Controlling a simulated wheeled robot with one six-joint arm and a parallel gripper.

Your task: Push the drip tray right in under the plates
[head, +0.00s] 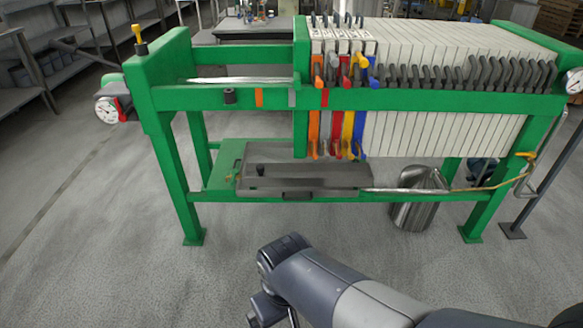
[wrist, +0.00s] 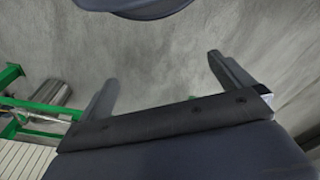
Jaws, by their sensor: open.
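The drip tray (head: 310,182) is a flat grey tray low in the green frame, with a dark handle on its front edge and a dark knob near its left end. Its right part lies below the first plates with coloured handles. Its left part shows out to the left of the plates (head: 440,135), below the open gap. My gripper (wrist: 162,70) is open and empty in the wrist view, its two fingers spread over bare floor. It is well apart from the tray. In the head view my arm is in front of the press, and the fingers cannot be made out.
The green press frame (head: 176,180) has legs and a low rail around the tray. A steel bucket (head: 418,200) stands on the floor to the tray's right, and also shows in the wrist view (wrist: 62,90). A gauge (head: 108,110) sticks out at the left. The floor in front is clear.

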